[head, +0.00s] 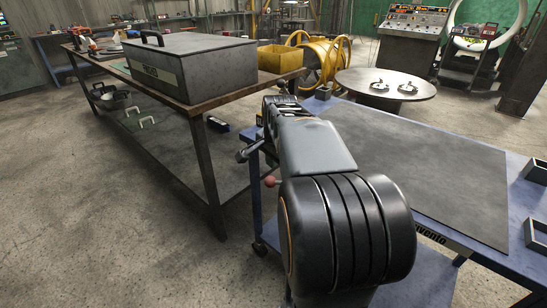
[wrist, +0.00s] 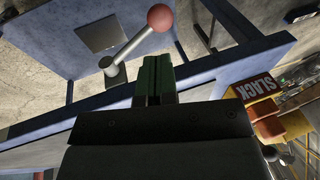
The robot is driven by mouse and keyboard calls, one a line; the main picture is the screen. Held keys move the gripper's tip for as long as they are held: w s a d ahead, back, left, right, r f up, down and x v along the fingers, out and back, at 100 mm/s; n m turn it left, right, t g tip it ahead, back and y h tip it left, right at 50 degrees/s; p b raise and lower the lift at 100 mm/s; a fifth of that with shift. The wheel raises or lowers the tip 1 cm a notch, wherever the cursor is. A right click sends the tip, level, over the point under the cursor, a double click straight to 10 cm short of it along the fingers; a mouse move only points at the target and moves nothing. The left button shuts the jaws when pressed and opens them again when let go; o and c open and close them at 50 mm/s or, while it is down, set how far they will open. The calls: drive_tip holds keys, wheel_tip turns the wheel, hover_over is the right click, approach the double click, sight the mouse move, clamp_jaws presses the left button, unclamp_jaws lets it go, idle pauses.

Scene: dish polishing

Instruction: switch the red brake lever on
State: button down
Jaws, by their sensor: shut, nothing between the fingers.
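The brake lever is a pale metal rod (wrist: 133,44) with a red ball knob (wrist: 160,17), set on a grey round base (wrist: 115,76) by the blue cart frame in the wrist view. The rod slants from the base up and right to the knob. My gripper (wrist: 157,62) shows as two dark green fingers, closed together and empty. Its tips are just right of the base and below the knob in the picture. I cannot tell whether they touch the rod. In the head view the red knob (head: 270,181) shows left of my arm; my arm hides much around it.
The blue cart (head: 519,260) carries a dark mat (head: 430,170) and small black holders (head: 538,172). A long workbench (head: 207,104) with a grey case (head: 185,70) stands left. A round table (head: 385,86) stands behind. Open floor (head: 120,230) lies between bench and cart.

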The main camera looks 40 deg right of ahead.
sight(272, 178)
drive_tip(key=b+x, duration=0.2)
drive_tip(key=x, duration=0.5)
drive_tip(key=shift+f, duration=0.3)
drive_tip(key=shift+d, duration=0.1)
